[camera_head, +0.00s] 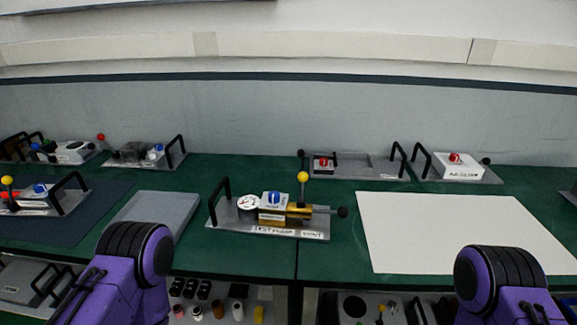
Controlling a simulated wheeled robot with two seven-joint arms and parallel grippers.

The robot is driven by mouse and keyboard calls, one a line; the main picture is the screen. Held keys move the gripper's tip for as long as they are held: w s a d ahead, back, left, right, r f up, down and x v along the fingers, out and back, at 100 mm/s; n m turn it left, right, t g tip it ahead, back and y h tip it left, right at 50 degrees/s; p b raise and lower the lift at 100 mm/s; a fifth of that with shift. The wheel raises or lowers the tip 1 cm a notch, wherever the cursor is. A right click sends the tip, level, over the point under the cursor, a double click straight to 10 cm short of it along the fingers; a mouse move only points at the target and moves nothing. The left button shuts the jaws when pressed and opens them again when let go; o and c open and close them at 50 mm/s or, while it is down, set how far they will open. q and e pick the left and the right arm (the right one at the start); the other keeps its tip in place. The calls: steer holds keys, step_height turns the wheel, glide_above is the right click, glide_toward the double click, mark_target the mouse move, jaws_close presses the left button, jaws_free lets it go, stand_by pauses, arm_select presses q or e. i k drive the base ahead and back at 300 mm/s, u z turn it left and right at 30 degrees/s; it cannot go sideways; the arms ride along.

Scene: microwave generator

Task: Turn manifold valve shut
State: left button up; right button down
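A metal manifold assembly (270,214) stands on a grey base plate at the middle of the green bench. It carries a round white gauge (248,202), a blue knob (274,198) on a grey block, and a brass-coloured body (298,209). A lever with a yellow ball (303,176) stands upright on it, and a black ball (342,212) ends a rod on its right. Which of these is the manifold valve, I cannot tell for sure. Only my purple and black arm links show at the bottom left and right. Neither gripper is in view.
A white sheet (460,230) lies on the right and a grey pad (158,212) on the left. Other fixtures with black handles stand at the back (146,153), (355,165) and at the left (45,194). A lower shelf holds small items (237,311).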

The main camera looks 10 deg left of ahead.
mark_target(40, 186)
steer(key=u, duration=3.7)
steer(key=i, duration=2.6)
steer(key=z, duration=2.85)
